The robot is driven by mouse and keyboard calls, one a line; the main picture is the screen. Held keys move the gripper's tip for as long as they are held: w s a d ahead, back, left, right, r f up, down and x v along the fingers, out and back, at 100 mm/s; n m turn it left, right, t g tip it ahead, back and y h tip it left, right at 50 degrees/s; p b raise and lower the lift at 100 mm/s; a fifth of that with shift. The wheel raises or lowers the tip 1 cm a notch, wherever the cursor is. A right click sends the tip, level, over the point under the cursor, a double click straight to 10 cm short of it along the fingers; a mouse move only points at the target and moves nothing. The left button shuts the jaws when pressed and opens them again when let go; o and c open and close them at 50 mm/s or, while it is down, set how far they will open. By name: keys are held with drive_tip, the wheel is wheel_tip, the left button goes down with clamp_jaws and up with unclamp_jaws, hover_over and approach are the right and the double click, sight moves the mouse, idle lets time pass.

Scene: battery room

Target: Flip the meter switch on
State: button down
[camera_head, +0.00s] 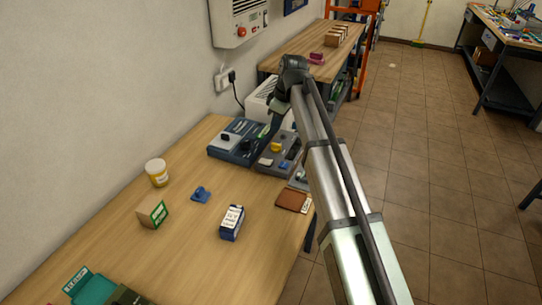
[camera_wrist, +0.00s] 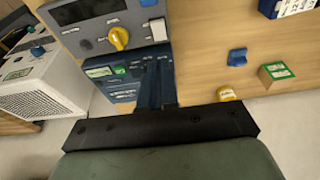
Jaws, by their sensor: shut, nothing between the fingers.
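A blue meter-like box (camera_head: 236,150) with a dark knob sits at the back of the wooden table, against the wall side. Contact and the meter switch's position cannot be told.
A white vented unit (camera_head: 260,101) stands behind the devices.

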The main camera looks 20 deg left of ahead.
approach(269, 162)
drive_tip(key=x, duration=0.5)
drive_tip(key=shift+a+f, duration=0.1)
drive_tip(key=shift+a, duration=0.15)
drive_tip(key=shift+f, duration=0.7)
drive_tip(key=shift+d, duration=0.1)
drive_tip(key=shift+d+f, duration=0.15)
drive_tip(key=shift+f, duration=0.25)
drive_tip(key=shift+w+a+r, duration=0.1)
drive_tip(key=shift+a+r, duration=0.05)
drive_tip(key=shift+a, duration=0.05)
drive_tip(key=shift+a+r, duration=0.3)
drive_tip(key=shift+a, duration=0.25)
drive_tip(key=shift+r, duration=0.1)
